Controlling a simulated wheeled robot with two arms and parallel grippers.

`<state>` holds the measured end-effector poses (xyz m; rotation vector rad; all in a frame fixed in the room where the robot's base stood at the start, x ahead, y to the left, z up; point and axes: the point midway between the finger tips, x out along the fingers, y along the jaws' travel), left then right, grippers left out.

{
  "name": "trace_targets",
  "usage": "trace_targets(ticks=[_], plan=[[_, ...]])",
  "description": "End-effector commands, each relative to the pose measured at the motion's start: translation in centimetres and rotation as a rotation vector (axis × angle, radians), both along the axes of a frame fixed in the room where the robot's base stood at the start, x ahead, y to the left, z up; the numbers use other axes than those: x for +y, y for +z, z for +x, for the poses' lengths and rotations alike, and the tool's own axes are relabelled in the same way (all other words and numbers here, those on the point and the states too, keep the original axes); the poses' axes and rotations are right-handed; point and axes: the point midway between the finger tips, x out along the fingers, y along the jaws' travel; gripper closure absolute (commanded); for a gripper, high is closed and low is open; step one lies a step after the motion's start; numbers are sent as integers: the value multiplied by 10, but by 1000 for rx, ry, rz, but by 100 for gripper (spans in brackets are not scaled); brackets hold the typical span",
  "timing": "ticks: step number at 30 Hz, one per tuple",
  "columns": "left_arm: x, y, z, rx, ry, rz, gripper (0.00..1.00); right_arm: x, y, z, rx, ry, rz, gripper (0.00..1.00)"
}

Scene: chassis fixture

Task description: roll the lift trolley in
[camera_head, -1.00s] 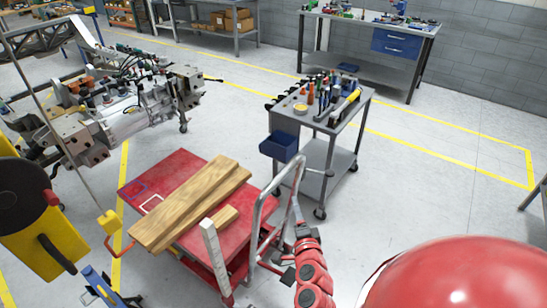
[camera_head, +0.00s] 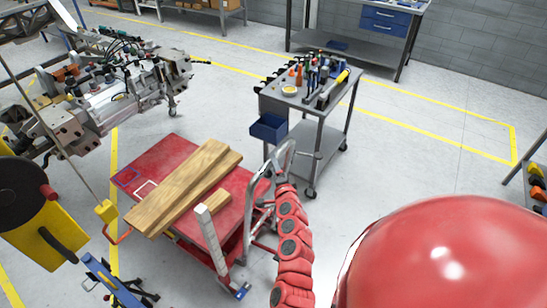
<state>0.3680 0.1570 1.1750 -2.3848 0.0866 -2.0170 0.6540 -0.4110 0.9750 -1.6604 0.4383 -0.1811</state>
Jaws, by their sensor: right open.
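The red lift trolley (camera_head: 238,203) stands low on the floor at the centre left, with wooden blocks (camera_head: 180,190) lying on its platform. Its grey tube handle (camera_head: 250,228) rises at the right end of the platform. My right arm comes up from the bottom. My right gripper (camera_head: 268,189) is open at the handle, partly hidden by the tubes and small in view; I cannot tell whether it touches them. The chassis assembly (camera_head: 120,100) with its metal parts and cables stands at the upper left. My left gripper is out of view.
A grey tool cart (camera_head: 322,140) with a blue bin (camera_head: 268,127) stands close behind the handle. A yellow and black reel (camera_head: 60,220) and a blue stand (camera_head: 105,280) are at the lower left. Open floor lies right of the cart.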

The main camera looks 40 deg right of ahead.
Motion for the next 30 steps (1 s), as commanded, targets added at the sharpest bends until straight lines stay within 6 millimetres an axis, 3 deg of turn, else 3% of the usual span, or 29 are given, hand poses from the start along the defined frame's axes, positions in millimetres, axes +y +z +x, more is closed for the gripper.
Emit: trace_targets(ticks=[9, 21, 30], plan=[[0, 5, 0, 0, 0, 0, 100, -14, -4, 33, -1, 0, 0, 36], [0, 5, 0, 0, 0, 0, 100, -17, -6, 37, 0, -3, -1, 36], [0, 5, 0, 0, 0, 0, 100, -17, -6, 37, 0, -3, -1, 90]])
